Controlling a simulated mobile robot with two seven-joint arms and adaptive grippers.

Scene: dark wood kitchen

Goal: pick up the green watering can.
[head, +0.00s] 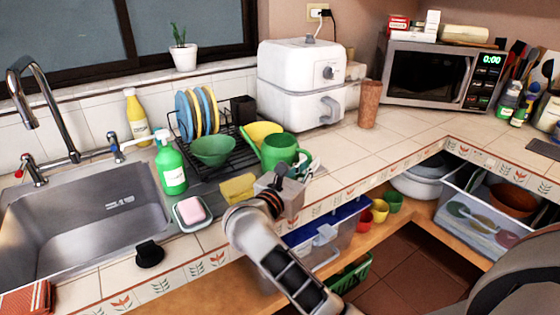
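The green watering can (278,152) stands upright at the front right of the dish rack, with a yellow dish behind it. My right gripper (299,168) is just in front of and to the right of the can, over the counter's front part. Its fingers overlap the can's lower right side in the picture. I cannot tell whether they touch the can or how far they are apart. The can's lower right part is partly hidden by the gripper. My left gripper is not in view.
The black dish rack (235,158) holds several plates and a green bowl (213,151). A yellow sponge (238,188), a soap dish (192,214) and a green spray bottle (171,168) stand to the left. A white air fryer (300,85) is behind.

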